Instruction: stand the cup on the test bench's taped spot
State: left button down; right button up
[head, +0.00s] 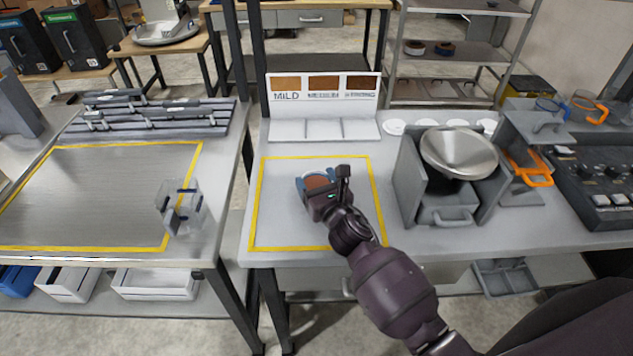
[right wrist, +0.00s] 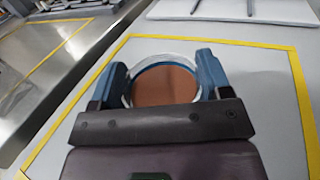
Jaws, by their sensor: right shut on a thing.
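The cup (head: 318,181) is round with a clear rim and holds brown liquid. It also shows in the right wrist view (right wrist: 165,84), between two blue fingers. My right gripper (head: 322,185) is shut around the cup, inside the yellow taped square (head: 252,215) on the grey bench. The cup looks upright. Whether its base touches the bench is hidden by my gripper. My left gripper is not in view.
A sign with brown colour swatches (head: 323,88) stands behind the taped square. A grey stand with a metal funnel dish (head: 459,150) is on the right. A clear container (head: 181,208) stands on the left bench.

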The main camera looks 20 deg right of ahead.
jog(key=shift+f, duration=0.15)
jog(key=o, duration=1)
jog(key=shift+c, duration=0.2)
jog(key=shift+o, duration=0.4)
jog(key=shift+r, duration=0.25)
jog(key=s, duration=0.4)
jog(key=s+d, duration=0.1)
jog(key=s, duration=0.7)
jog(key=shift+d, duration=0.15)
